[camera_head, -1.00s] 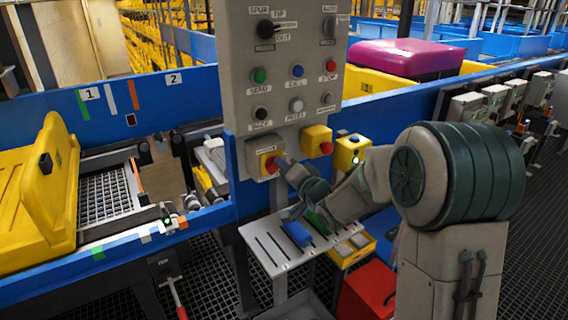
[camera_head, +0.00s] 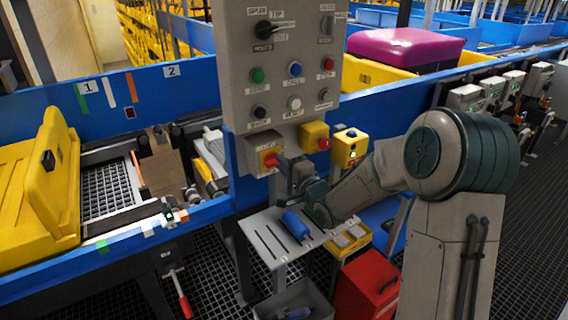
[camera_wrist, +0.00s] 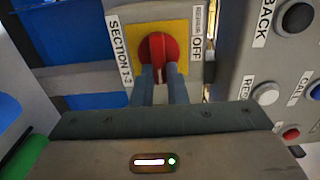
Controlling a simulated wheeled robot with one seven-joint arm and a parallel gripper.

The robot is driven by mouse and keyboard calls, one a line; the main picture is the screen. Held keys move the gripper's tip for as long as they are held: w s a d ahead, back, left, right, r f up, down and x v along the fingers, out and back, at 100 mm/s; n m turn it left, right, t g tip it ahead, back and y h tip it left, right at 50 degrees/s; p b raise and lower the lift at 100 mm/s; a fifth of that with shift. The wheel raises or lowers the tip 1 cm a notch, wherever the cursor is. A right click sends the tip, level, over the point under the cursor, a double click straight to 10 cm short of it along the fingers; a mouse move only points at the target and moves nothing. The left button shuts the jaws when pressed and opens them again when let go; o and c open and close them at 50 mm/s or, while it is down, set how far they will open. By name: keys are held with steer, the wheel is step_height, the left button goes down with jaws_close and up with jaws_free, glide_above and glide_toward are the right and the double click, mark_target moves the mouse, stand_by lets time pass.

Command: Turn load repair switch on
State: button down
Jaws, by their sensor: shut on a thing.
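A red rotary knob (camera_wrist: 157,48) sits on a yellow plate (camera_wrist: 183,26) on a grey switch box. The wrist view shows the labels "SECTION 1-3" to its left and "OFF" to its right; no label reading load repair is legible. The knob's ridge stands roughly upright in that view. My gripper (camera_wrist: 160,74) is shut on the knob, one finger on each side.
The grey panel (camera_head: 283,90) above holds black selectors and several coloured buttons. Yellow boxes with a red button (camera_head: 323,143) and a blue button (camera_head: 351,134) stand close right. Below is a slotted shelf (camera_head: 262,236) with a blue item (camera_head: 297,225); a red box (camera_head: 368,287) stands lower right.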

stand_by(0.4)
steer(key=c, duration=1.4)
jaws_free()
steer(key=shift+c, duration=0.2)
steer(key=v, duration=1.3)
steer(key=shift+s+d+b, duration=0.25)
steer(key=shift+s+b, duration=0.1)
